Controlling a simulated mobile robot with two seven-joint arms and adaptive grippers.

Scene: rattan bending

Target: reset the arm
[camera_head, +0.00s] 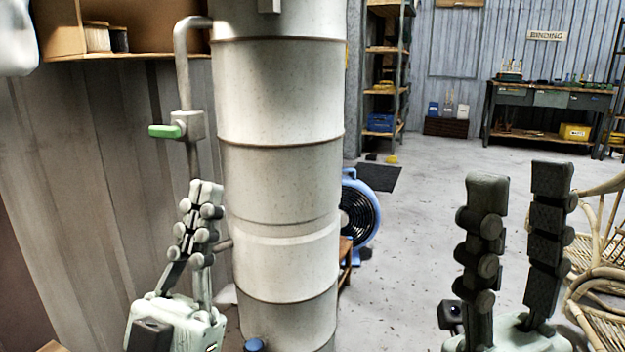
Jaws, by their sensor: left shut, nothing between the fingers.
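My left gripper (203,190) points upward at the lower left, in front of the corrugated wall and just left of the tall grey cylinder. Its two fingers are together with nothing between them. My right gripper (521,175) points upward at the lower right. Its two dark fingers stand well apart, and the floor shows through the gap between them. It holds nothing.
A tall grey cylinder (280,170) fills the middle left. A pipe with a green-handled valve (168,130) runs beside it. A blue fan (361,212) stands behind it. Rattan chairs (600,290) are at the right edge. Open floor (420,220) lies in the middle.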

